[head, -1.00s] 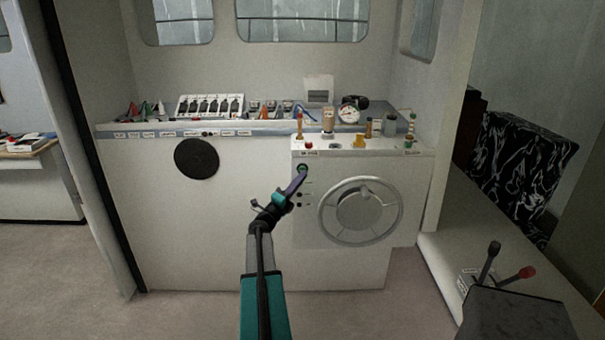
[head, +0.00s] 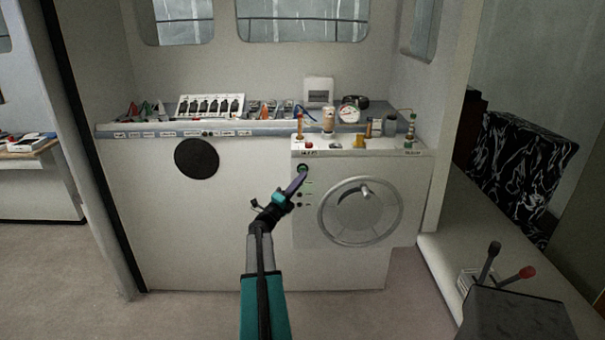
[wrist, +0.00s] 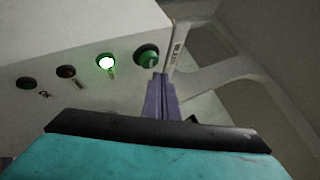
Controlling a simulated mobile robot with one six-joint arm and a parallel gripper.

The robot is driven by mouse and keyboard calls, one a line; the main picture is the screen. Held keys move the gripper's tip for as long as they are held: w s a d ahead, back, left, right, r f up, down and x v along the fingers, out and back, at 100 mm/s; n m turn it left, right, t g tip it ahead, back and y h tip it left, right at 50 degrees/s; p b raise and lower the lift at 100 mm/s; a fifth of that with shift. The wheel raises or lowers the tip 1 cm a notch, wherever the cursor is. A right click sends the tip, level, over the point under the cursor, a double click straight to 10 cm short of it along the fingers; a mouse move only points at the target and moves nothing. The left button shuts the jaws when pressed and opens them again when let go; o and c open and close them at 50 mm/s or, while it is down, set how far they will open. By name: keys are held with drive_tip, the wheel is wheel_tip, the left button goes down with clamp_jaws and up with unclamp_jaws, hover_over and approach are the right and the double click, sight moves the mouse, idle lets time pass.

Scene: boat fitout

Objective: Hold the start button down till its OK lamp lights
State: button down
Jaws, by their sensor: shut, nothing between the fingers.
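The start button (head: 302,168), round and green, is at the upper left of the white machine's front. It also shows in the wrist view (wrist: 147,56). My gripper (head: 301,174) is shut and empty, its purple fingers (wrist: 160,80) pointing at the button. The fingertips are at the button's edge in the wrist view; I cannot tell how far it is pressed. A lamp (wrist: 107,63) beside the button glows bright green. Two more lamps in the same row, one brownish (wrist: 66,71) and one dark (wrist: 27,83), are unlit. The lamp labels are too small to read surely.
A large round hatch (head: 335,228) with a handle is right of the button. Bottles and small fittings stand on the machine's top (head: 385,149). A counter with a switch panel (head: 210,105) runs left. Two levers (head: 489,258) stand at lower right. The floor at left is clear.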

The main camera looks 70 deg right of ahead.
drive_tip(key=shift+w+d+b, duration=0.45)
drive_tip(key=shift+d+b, duration=0.4)
drive_tip(key=shift+b, duration=0.3)
idle(1.4)
drive_tip(key=shift+a, duration=0.15)
idle(0.9)
drive_tip(key=shift+s+a+b, duration=0.35)
drive_tip(key=shift+a+b, duration=0.35)
drive_tip(key=shift+b, duration=0.05)
drive_tip(key=a+b, duration=0.1)
drive_tip(key=s+a, duration=0.1)
drive_tip(key=a, duration=0.1)
drive_tip(key=a+b, duration=0.1)
drive_tip(key=shift+s+a+b, duration=0.35)
drive_tip(key=shift+s, duration=0.05)
idle(0.7)
